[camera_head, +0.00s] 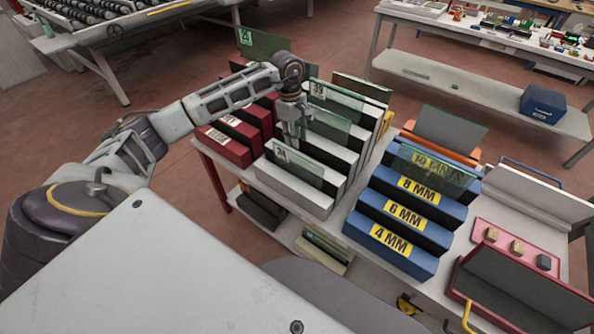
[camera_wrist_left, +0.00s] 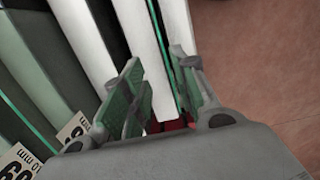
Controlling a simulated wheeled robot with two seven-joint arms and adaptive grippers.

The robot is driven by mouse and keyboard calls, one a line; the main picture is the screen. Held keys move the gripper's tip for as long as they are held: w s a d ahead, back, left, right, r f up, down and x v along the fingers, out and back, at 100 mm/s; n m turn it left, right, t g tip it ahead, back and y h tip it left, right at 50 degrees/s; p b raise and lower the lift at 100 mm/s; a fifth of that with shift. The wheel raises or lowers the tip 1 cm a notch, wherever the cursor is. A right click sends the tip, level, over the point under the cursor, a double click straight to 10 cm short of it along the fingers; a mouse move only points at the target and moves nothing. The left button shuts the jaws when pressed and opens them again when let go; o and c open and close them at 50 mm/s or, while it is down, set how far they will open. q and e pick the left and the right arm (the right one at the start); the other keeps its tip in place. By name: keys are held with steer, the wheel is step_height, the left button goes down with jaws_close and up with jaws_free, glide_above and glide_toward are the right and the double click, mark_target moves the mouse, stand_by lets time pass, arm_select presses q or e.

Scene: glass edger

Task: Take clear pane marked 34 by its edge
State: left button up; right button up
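A clear pane (camera_head: 303,167) with a white label that seems to read 34 stands in the front slot of the white rack (camera_head: 300,198) in the head view. My left gripper (camera_head: 290,138) points down just above and behind its top edge, near the label. In the left wrist view the open fingers (camera_wrist_left: 155,72) straddle part of a white divider (camera_wrist_left: 145,45) and a thin green pane edge (camera_wrist_left: 161,38), which runs close to the right finger. Whether either finger touches the glass cannot be told. My right gripper is not in view.
More panes stand close behind, one labelled like 39 (camera_head: 330,95). A tall pane (camera_head: 262,45) stands at the back, its label hard to read. A red rack (camera_head: 225,148) is left; a blue rack (camera_head: 390,250) marked in millimetres is right. A red tray (camera_head: 520,248) lies further right.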

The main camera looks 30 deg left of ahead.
arm_select(q)
steer(key=shift+d+f, duration=0.15)
steer(key=shift+f, duration=0.95)
steer(key=shift+d+f, duration=0.1)
steer(key=shift+f, duration=1)
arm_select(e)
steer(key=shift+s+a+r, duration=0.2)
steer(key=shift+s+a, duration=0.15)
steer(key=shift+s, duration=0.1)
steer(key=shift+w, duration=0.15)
